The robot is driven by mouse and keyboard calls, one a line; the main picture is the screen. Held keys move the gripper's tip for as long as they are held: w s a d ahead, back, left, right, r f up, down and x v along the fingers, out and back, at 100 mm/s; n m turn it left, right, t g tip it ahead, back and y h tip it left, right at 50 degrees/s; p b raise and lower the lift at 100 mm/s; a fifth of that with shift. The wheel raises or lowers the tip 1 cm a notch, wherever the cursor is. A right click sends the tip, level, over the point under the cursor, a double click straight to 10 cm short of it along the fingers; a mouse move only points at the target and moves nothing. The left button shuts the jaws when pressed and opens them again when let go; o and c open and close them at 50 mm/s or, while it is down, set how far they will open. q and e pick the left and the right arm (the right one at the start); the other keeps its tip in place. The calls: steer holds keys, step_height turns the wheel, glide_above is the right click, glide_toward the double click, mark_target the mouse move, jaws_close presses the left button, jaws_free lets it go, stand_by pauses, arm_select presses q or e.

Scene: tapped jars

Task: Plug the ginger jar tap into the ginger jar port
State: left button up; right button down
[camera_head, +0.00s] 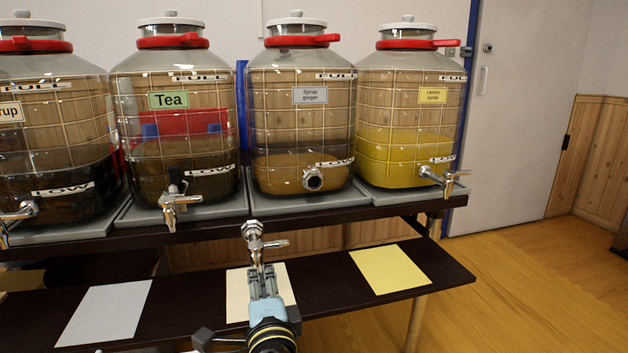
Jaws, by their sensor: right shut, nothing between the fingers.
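The ginger jar (300,125), with a "Syrup ginger" label, stands on the upper shelf. Its port (313,179) is a round metal fitting low on the front, with no tap in it. The loose metal ginger jar tap (256,241) shows below and left of the port, its round end up and its lever pointing right.
The tea jar (175,130) with its tap stands left of the ginger jar, and the lemon syrup jar (412,120) with its tap stands right. The upper shelf edge (350,215) lies behind the tap. The lower shelf holds a white sheet (105,312) and a yellow sheet (390,269).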

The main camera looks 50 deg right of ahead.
steer(key=c, duration=1.4)
jaws_free()
steer(key=shift+w+a, duration=0.1)
steer(key=shift+f, duration=0.1)
